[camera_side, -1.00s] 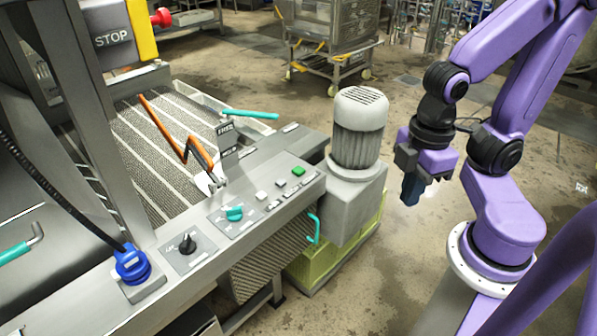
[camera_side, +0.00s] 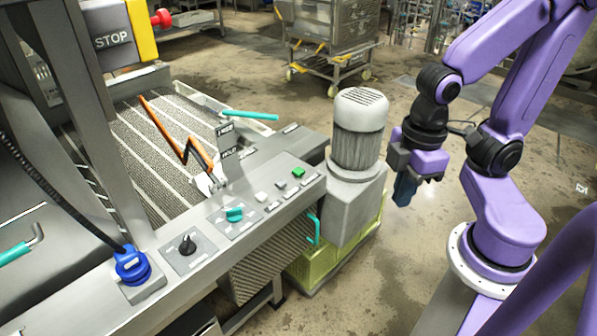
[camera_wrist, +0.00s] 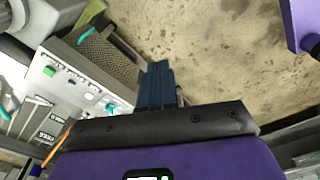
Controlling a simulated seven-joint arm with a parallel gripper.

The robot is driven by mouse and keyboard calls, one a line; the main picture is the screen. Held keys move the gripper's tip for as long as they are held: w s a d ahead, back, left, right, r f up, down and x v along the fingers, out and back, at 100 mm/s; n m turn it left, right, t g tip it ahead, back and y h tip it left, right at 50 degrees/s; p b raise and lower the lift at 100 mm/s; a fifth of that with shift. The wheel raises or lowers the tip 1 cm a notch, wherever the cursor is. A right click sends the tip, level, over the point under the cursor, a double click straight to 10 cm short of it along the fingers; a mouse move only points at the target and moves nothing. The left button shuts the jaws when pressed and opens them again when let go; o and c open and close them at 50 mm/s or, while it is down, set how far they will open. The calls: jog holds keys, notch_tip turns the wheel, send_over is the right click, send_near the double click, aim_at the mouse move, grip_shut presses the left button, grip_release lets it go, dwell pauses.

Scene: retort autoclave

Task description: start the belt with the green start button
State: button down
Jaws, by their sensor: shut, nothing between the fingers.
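The green start button (camera_side: 298,172) is a small square at the right end of the sloped grey control panel (camera_side: 262,227). It also shows in the wrist view as a green square (camera_wrist: 49,71) at the left. My gripper (camera_side: 404,192) hangs in the air to the right of the panel, beyond the grey motor, and does not touch the button. Its dark blue fingers point down and are shut with nothing between them. In the wrist view the shut fingers (camera_wrist: 157,84) are over the bare floor.
A grey motor (camera_side: 358,130) stands between the panel and my gripper. The panel also carries pale buttons, a teal knob (camera_side: 234,214), a black knob (camera_side: 187,244) and a blue plug (camera_side: 131,264). A red stop button (camera_side: 161,17) is at upper left.

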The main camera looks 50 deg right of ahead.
jog(key=w+a+f+m+t+y, duration=0.15)
jog(key=w+m, duration=0.35)
jog(key=w, duration=0.5)
jog(key=m+t+h, duration=0.1)
jog(key=m+t, duration=0.6)
jog(key=m, duration=0.8)
send_over(302, 171)
notch_tip(302, 171, down, 8)
jog(key=shift+f, duration=0.25)
jog(key=shift+f, duration=0.1)
jog(key=shift+a+f, duration=0.1)
jog(key=shift+f, duration=4.2)
jog(key=shift+f, duration=0.45)
